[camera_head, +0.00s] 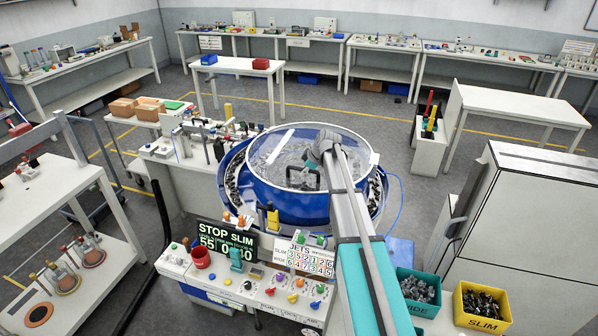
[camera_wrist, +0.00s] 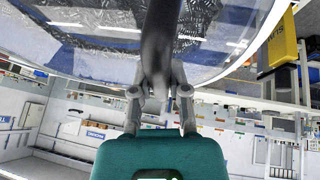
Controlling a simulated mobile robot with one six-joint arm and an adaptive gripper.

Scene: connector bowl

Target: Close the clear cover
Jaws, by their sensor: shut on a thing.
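The clear cover (camera_head: 262,152) shows as a round transparent panel with a pale rim over the blue bowl (camera_head: 290,207). Shiny small parts show through it. Its black arched handle (camera_head: 290,178) is near the middle of the picture. My gripper (camera_head: 312,164) reaches the handle from above right. In the wrist view, my gripper's fingers (camera_wrist: 160,92) are closed around the dark handle bar (camera_wrist: 161,40), with the clear cover (camera_wrist: 100,30) behind it. I cannot tell exactly how far the cover is tilted or whether its whole rim touches the bowl.
A control panel (camera_head: 250,287) with coloured knobs and a STOP SLIM display (camera_head: 228,248) stands in front of the bowl. A teal bin (camera_head: 420,308) and a yellow SLIM bin (camera_head: 482,318) are at right. A grey cabinet (camera_head: 540,200) stands farther right.

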